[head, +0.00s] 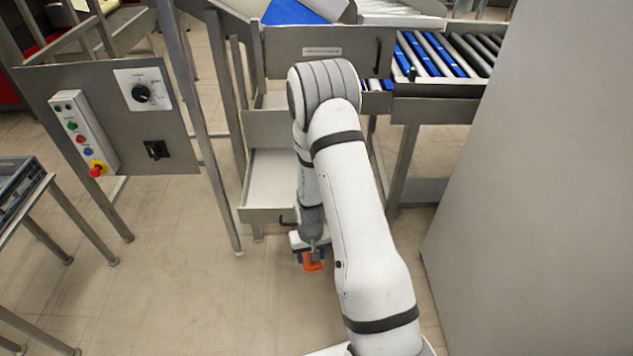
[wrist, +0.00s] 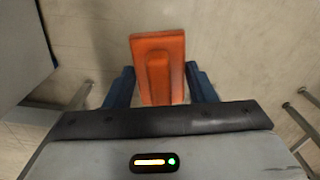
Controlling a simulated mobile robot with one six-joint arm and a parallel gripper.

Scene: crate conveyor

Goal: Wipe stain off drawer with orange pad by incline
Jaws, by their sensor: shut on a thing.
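My gripper (head: 308,252) is low in front of the drawer unit, with blue fingers on either side of the orange pad (head: 313,262). In the wrist view the orange pad (wrist: 159,68) stands out between the fingers of my gripper (wrist: 161,86), with floor behind it. The open lower drawer (head: 268,214) is just left of and behind my gripper in the head view. Its pale interior shows, and my arm hides its right part. I make out no stain on its visible surfaces. The incline (head: 293,12) with a blue surface is at the top.
A control panel (head: 107,117) on posts stands to the left. A roller conveyor (head: 447,55) is behind on the right, and a large grey wall (head: 545,190) closes the right side. A crate on a stand (head: 15,190) is at the far left. The floor (head: 190,290) at front left is clear.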

